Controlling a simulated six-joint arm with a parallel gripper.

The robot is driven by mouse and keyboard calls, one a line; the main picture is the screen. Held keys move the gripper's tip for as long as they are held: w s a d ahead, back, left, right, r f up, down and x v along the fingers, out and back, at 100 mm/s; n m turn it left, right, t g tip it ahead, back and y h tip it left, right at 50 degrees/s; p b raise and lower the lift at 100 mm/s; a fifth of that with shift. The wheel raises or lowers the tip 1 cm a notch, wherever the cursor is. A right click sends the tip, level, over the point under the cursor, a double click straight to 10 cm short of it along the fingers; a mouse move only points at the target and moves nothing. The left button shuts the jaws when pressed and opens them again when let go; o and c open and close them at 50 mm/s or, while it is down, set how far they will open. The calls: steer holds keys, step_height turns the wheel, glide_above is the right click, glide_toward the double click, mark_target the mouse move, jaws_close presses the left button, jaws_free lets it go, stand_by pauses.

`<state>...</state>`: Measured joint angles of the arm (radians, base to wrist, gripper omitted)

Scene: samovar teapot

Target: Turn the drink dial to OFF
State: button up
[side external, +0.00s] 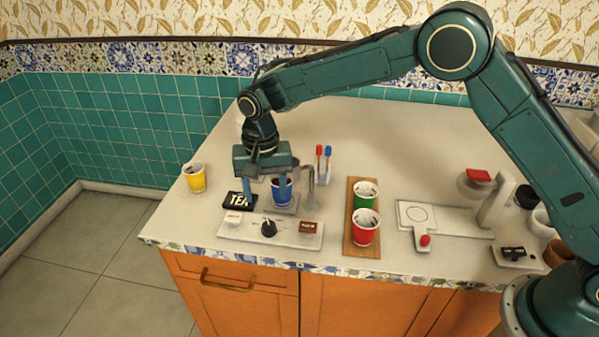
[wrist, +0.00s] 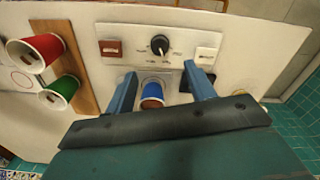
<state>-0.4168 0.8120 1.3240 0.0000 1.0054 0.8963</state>
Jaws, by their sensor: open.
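The drink dial (side external: 268,228) is a black knob in the middle of a white panel (side external: 285,236) near the counter's front edge. It also shows in the wrist view (wrist: 160,45), with small marks around it that are too small to read. My gripper (side external: 268,201) is open and points down behind the panel, apart from the dial. In the wrist view its fingertips (wrist: 160,73) lie to either side of and below the dial. A blue cup (side external: 282,191) with dark liquid stands between or just behind the fingers; it also shows between them in the wrist view (wrist: 152,92).
The panel has a white switch (side external: 233,218) and a brown switch (side external: 308,228). A black TEA sign (side external: 239,199) stands close to the left finger. A yellow cup (side external: 195,178) is at left. Green (side external: 365,193) and red (side external: 365,229) cups stand on a wooden board (side external: 361,251).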

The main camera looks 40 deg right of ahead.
mark_target(269, 225)
step_height(269, 225, down, 10)
steer(key=shift+f, duration=0.15)
stand_by(0.4)
steer(key=c, duration=1)
steer(key=shift+n, duration=0.4)
steer(key=n, duration=0.9)
steer(key=shift+o, duration=0.2)
